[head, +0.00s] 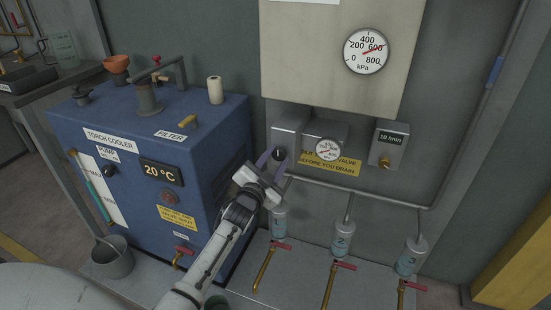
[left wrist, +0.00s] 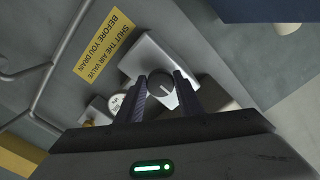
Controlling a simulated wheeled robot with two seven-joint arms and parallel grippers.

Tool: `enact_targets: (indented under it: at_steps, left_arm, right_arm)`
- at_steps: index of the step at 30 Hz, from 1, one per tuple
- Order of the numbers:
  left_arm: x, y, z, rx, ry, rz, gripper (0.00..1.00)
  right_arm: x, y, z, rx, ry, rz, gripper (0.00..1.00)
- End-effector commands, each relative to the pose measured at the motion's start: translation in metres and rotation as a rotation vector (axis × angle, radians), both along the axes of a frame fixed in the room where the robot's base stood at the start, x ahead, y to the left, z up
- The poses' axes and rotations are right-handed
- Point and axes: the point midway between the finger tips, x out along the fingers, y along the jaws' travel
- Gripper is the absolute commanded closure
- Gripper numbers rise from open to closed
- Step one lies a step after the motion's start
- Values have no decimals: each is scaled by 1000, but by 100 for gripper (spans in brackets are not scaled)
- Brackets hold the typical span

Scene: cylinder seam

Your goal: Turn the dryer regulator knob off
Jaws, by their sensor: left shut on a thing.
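The regulator knob (head: 279,154) is a dark round knob on the front of a light grey wall box (head: 288,126). In the left wrist view the knob (left wrist: 160,84) shows a pale pointer line on its face. My left gripper (head: 270,165) is at the box, with its fingers on either side of the knob. In the left wrist view the left gripper (left wrist: 161,90) is shut on the knob. In the head view the gripper and wrist hide part of the knob and box. My right gripper is not in view.
A small gauge (head: 327,149) and a yellow "before you drain" sign (head: 338,167) are right of the knob. A grey pipe (head: 370,193) runs below, with numbered bottles (head: 342,240) and red-handled taps. The blue torch cooler (head: 205,165) stands close to my arm's left.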

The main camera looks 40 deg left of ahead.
Motion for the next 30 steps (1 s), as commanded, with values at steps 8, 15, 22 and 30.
enact_targets:
  at_steps: [8, 15, 22, 30]
  left_arm:
    - [0, -1, -2, -9, 1, 0, 89]
    - [0, 0, -1, -8, 1, 0, 48]
    - [0, 0, -1, -6, 0, 0, 48]
    - [-30, -8, 0, -6, 1, 0, 48]
  right_arm:
    - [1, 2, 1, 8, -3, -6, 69]
    - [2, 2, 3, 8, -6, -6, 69]
    - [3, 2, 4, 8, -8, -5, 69]
    - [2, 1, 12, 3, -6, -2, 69]
